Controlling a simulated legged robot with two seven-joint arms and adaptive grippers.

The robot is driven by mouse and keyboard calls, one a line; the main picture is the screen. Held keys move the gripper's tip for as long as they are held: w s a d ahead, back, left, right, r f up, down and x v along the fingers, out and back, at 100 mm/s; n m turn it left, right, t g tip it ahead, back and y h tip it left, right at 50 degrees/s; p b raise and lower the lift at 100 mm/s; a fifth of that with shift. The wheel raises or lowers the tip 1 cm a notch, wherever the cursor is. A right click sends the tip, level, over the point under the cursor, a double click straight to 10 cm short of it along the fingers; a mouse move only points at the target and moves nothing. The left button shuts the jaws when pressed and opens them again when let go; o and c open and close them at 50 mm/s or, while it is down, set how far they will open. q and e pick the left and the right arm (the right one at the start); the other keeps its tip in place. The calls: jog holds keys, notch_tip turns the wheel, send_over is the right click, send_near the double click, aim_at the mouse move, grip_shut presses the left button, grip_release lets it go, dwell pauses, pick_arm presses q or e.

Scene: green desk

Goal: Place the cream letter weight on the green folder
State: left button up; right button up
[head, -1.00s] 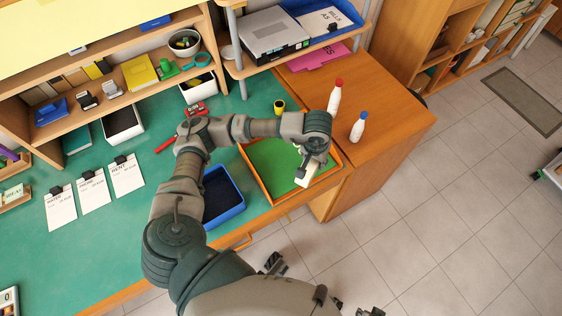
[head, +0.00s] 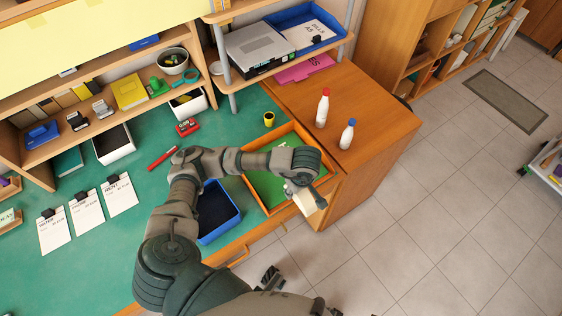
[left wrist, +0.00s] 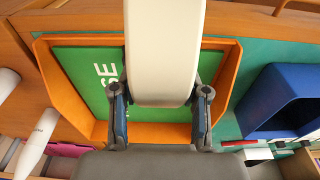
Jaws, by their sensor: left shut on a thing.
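My left gripper (head: 293,186) is shut on the cream letter weight (head: 307,203) above the right front corner of the orange tray. In the left wrist view the weight (left wrist: 166,50) is a long, pale block between the two fingers, and its far end runs out of the picture. The green folder (head: 262,183) lies inside the orange tray (head: 258,204). The folder (left wrist: 80,70) shows behind the weight, with part of its white lettering visible. My arm and the weight hide parts of the folder. Dark parts at the bottom of the head view (head: 271,277) may be my right gripper.
A blue tray (head: 218,226) stands left of the orange tray. A red-capped bottle (head: 322,108) and a blue-capped bottle (head: 347,135) stand on the wooden cabinet (head: 375,115) behind and right. A yellow cup (head: 269,119) stands behind the orange tray.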

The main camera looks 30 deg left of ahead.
pick_arm(q)
jog(key=w+a, duration=0.3)
jog(key=a, duration=0.1)
jog(key=w+a+f, duration=0.1)
jog(key=w+a, duration=0.2)
jog(key=a, duration=0.1)
jog(key=w+a+b, duration=0.1)
jog(key=w+a, duration=0.1)
jog(key=a, duration=0.2)
jog(key=shift+w+a+f, duration=0.3)
jog(key=shift+w, duration=0.1)
jog(key=shift+a+f, duration=0.15)
jog(key=f, duration=0.3)
jog(key=shift+d+f+b, duration=0.1)
jog(key=shift+d+b, duration=0.1)
jog(key=shift+b, duration=0.1)
pick_arm(e)
jog(key=r, duration=0.3)
jog(key=s+r, duration=0.1)
jog(key=shift+s+d+r, duration=0.1)
jog(key=shift+d+r, duration=0.2)
jog(key=shift+d, duration=0.05)
jog(key=shift+f, duration=0.15)
pick_arm(q)
jog(key=o, duration=1.1)
jog(key=shift+o, duration=0.4)
jog(key=shift+a, duration=0.1)
pick_arm(e)
jog(key=shift+w+a, duration=0.2)
jog(key=shift+a, duration=0.05)
